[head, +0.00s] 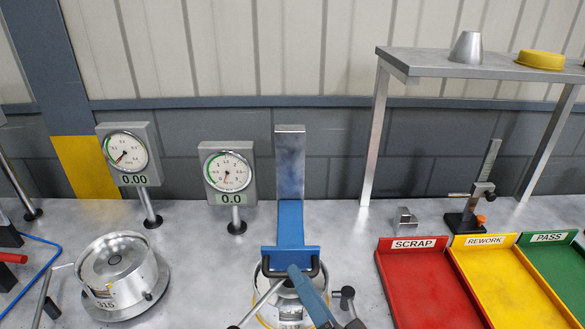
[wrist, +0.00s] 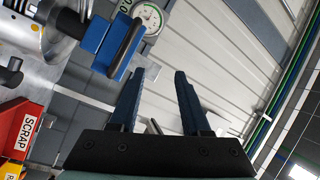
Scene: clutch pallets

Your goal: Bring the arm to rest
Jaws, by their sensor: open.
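My gripper (wrist: 160,73) shows in the wrist view with its two dark blue fingers apart and nothing between them. Beyond the fingers is the pale panelled wall. A blue press head with a black bar handle (wrist: 112,48) is up and to the left of the fingertips, apart from them. In the head view this blue press head (head: 290,240) sits on a metal column (head: 290,160) above a round metal fixture.
Two dial gauges (head: 127,155) (head: 229,172) stand behind a round metal part (head: 116,268) at left. Red SCRAP (head: 412,245), yellow REWORK (head: 487,240) and green PASS (head: 550,237) trays lie at right. A raised shelf (head: 470,66) stands behind them. Some bench between is bare.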

